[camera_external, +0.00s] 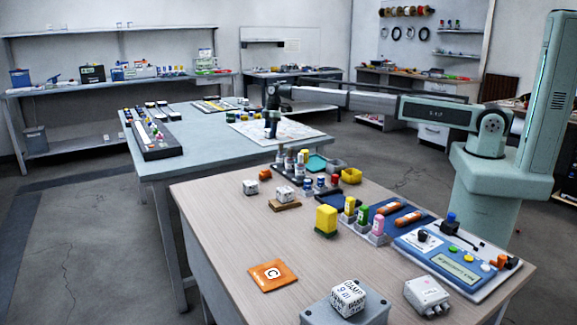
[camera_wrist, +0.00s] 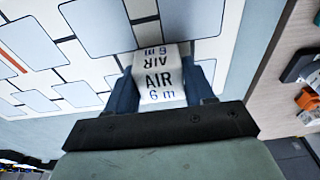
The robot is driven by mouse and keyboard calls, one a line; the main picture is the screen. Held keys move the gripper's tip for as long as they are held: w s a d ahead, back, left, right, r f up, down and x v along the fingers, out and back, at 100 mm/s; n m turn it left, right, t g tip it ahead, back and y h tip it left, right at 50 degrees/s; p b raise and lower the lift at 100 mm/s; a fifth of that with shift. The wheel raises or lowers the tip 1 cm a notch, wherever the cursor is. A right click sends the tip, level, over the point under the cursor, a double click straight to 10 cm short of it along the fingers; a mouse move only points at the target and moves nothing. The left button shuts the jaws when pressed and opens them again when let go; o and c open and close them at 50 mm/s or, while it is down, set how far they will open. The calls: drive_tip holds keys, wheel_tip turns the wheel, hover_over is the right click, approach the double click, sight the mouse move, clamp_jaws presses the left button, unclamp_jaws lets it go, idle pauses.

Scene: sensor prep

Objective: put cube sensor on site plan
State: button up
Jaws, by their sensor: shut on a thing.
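A white cube sensor (camera_wrist: 160,90) marked "AIR 6 m" sits between my fingers in the wrist view. My gripper (camera_wrist: 160,88) is shut on it, with one blue finger on each side. The site plan (camera_wrist: 95,25), a pale sheet with blue-grey rectangles, lies beyond and around the cube in that view. In the external view the site plan (camera_external: 300,131) lies on the far grey-blue table, and my gripper (camera_external: 271,127) points down over its middle. The cube is too small to make out there. I cannot tell whether it touches the sheet.
Other white cubes (camera_external: 250,187) stand on the near wooden table (camera_external: 215,220), one on a small wooden block (camera_external: 285,205). Bottles, cups and a yellow block (camera_external: 326,220) crowd its middle and right. A dark rack (camera_external: 158,148) lies left of the plan.

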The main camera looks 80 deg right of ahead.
drive_tip(key=shift+f, duration=0.1)
drive_tip(key=o, duration=1)
drive_tip(key=shift+o, duration=0.2)
wheel_tip(320, 180, up, 12)
drive_tip(key=s+d, duration=0.1)
drive_tip(key=shift+s+d, duration=0.15)
